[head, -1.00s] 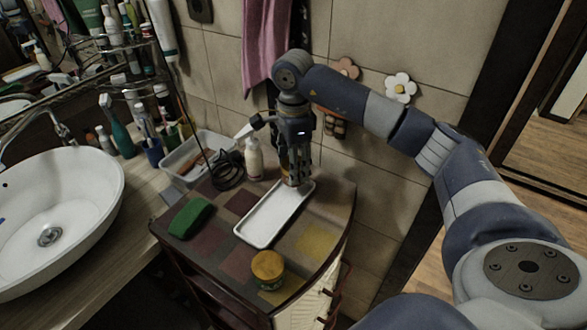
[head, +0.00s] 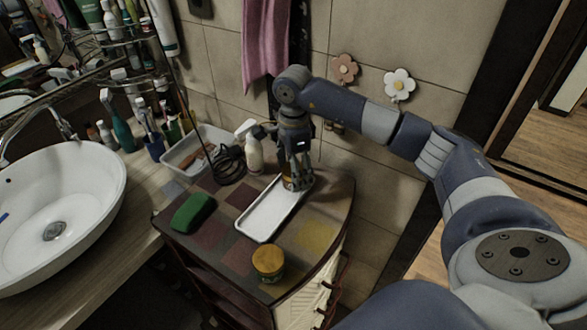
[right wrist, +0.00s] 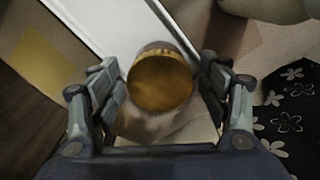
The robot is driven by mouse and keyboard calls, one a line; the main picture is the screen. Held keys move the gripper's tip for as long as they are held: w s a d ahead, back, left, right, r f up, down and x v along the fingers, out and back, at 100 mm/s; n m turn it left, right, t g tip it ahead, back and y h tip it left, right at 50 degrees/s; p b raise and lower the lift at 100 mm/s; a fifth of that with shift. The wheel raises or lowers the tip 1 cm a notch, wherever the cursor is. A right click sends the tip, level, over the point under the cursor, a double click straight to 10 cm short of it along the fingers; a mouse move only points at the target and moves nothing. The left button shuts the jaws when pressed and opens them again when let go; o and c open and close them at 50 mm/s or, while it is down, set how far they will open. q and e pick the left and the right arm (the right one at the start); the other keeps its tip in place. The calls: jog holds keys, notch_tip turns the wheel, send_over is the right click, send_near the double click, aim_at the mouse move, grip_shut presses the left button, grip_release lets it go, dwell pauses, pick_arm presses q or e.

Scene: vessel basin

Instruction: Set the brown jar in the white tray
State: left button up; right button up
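The brown jar (right wrist: 160,84) stands upright between the fingers of my right gripper (right wrist: 163,70) in the right wrist view, its golden-brown lid facing the camera. Narrow gaps show between the jar and the fingers on both sides, so the gripper looks open around it. In the head view, my right gripper (head: 298,184) points down at the far end of the white tray (head: 247,232), and its fingers largely hide the jar. The jar appears to rest at that end of the tray; its base is hidden. The rest of the tray is empty. My left gripper is not in view.
A yellow-lidded jar (head: 268,262) stands near the cabinet's front edge. A green sponge (head: 193,212) lies left of the tray. A white pump bottle (head: 253,152) and dark coiled cable (head: 229,165) are behind it. The sink (head: 62,210) is at left, the tiled wall behind.

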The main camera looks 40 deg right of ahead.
jog(key=shift+r, duration=0.55)
notch_tip(320, 180, up, 11)
jog(key=b, duration=0.2)
jog(key=shift+r+b, duration=0.15)
jog(key=shift+b, duration=0.15)
